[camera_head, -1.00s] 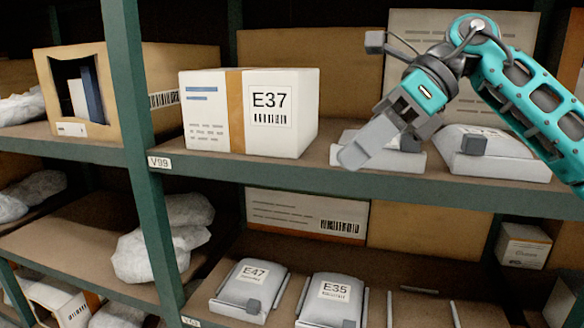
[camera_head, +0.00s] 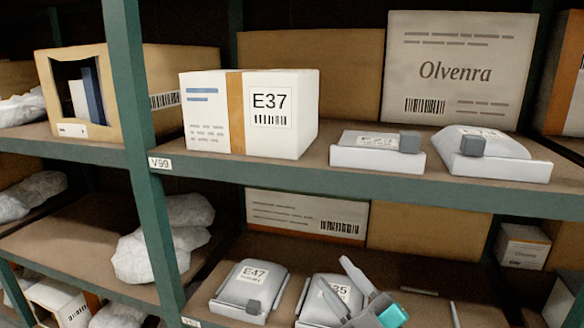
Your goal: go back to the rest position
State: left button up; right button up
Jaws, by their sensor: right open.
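My right gripper (camera_head: 334,273) is low in the head view, at the bottom right of centre. Its two grey fingers are spread apart with nothing between them, and a bit of its teal housing shows at the bottom edge. It overlaps the grey-white E35 package (camera_head: 352,287) on the lower shelf in the picture and hides part of its label. I cannot tell whether they touch. The rest of my right arm is out of the frame. My left gripper is not in view.
The upper shelf (camera_head: 350,180) holds a white E37 box (camera_head: 210,112), two grey-white packages (camera_head: 376,158) (camera_head: 490,165) and an Olvenra carton (camera_head: 460,70). An E47 package (camera_head: 240,300) lies below. A green upright (camera_head: 142,150) stands left.

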jog(key=s+d+f+m+g+h, duration=0.3)
jog(key=s+f+m, duration=0.4)
jog(key=f, duration=0.6)
jog(key=s+d+f+m+g+h, duration=0.4)
jog(key=s+d+f+m+h, duration=0.2)
jog(key=s+f, duration=0.5)
notch_tip(320, 180, down, 3)
jog(key=shift+s+d+r+m+h, duration=0.1)
jog(key=shift+s+d+m+h, duration=0.2)
jog(key=shift+h, duration=0.8)
jog(key=shift+w, duration=0.1)
